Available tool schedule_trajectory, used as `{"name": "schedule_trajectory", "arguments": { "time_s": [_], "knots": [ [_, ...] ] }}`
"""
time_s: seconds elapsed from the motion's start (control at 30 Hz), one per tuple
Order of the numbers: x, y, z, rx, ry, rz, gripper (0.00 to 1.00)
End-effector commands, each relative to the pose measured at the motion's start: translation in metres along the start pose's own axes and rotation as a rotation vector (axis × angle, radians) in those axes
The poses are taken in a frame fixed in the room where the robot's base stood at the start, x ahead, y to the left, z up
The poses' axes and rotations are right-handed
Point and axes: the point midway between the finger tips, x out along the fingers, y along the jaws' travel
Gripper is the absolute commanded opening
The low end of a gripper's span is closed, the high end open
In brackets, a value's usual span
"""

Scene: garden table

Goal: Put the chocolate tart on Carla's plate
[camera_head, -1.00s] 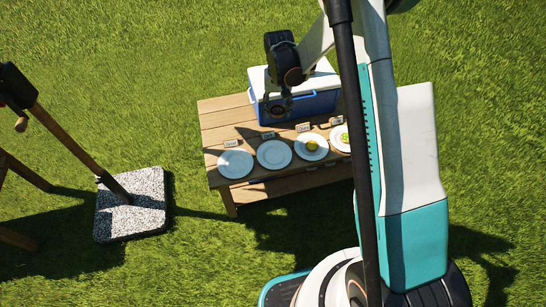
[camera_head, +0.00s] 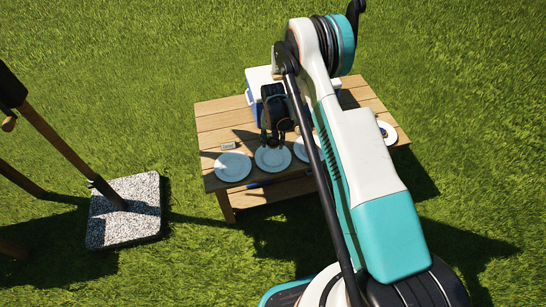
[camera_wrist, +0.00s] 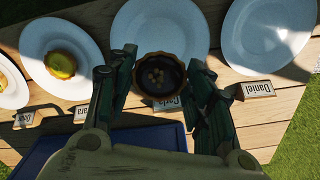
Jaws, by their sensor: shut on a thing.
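The chocolate tart (camera_wrist: 161,74) has a dark filling, a light crust and small pale pieces on top. My gripper (camera_wrist: 157,86) is shut on it, one finger at each side. The tart overlaps the near edge of an empty white plate (camera_wrist: 150,32); whether it touches the plate, I cannot tell. The card beside that plate (camera_wrist: 168,103) is partly hidden and seems to read "Carla". In the head view my gripper (camera_head: 273,142) is over the inner edge of this plate (camera_head: 272,160), second from the left; the tart cannot be made out there.
An empty plate (camera_wrist: 262,35) with a "Daniel" card (camera_wrist: 258,89) is on one side. On the other, a plate (camera_wrist: 38,28) holds a yellow-topped tart (camera_wrist: 61,65). The blue-and-white cooler (camera_head: 258,76) stands behind on the wooden table (camera_head: 217,123), partly hidden by my arm.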

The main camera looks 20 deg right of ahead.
Motion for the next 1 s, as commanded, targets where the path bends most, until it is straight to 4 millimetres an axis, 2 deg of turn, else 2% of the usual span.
{"name": "schedule_trajectory", "arguments": {
  "time_s": [0.03, 0.2, 0.47, 0.7, 1.0],
  "knots": [
    [0.017, 0.000, 0.000, 0.000, 0.000, 0.000, 0.23],
    [0.044, 0.000, 0.000, 0.000, 0.000, 0.000, 0.23],
    [0.060, 0.000, 0.000, 0.000, 0.000, 0.000, 0.23],
    [0.093, 0.000, 0.000, 0.000, 0.000, 0.000, 0.23],
    [0.094, 0.000, 0.000, 0.000, 0.000, 0.000, 0.23]
  ]
}}
